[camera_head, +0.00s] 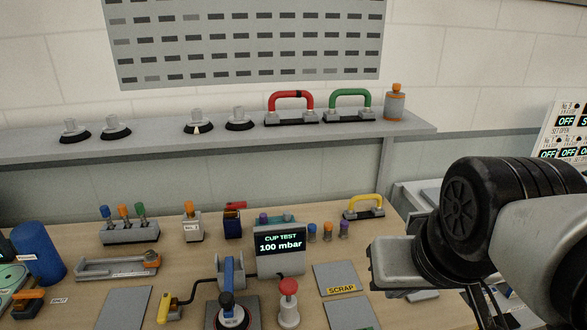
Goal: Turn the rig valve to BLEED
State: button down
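The cup test rig stands at the front middle of the bench. Its display (280,244) reads "CUP TEST 100 mbar". A bent rod with a yellow handle (170,306) reaches out to the left. A red-topped grey post (288,304) stands in front of the display. I cannot tell which part is the valve, and no BLEED mark is legible. My gripper (393,266) is right of the rig, apart from it; its fingers are not clearly distinguishable.
A shelf (170,140) behind holds suction cups, red and green handled lifters (290,107) and an orange-capped bottle (395,105). The bench has a yellow-handled lifter (364,206), small coloured fittings and a SCRAP plate (337,277). A blue cylinder (38,254) stands left.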

aim_at(163, 317)
jog(key=j+u, duration=0.15)
jog(key=u, duration=0.3)
jog(key=j+u, duration=0.15)
jog(key=u, duration=0.3)
jog(key=j+u, duration=0.15)
jog(key=u, duration=0.3)
jog(key=k, duration=0.5)
jog(key=i+j+z, duration=0.1)
jog(key=i, duration=0.25)
jog(key=i+j+z, duration=0.15)
jog(key=i+j, duration=0.15)
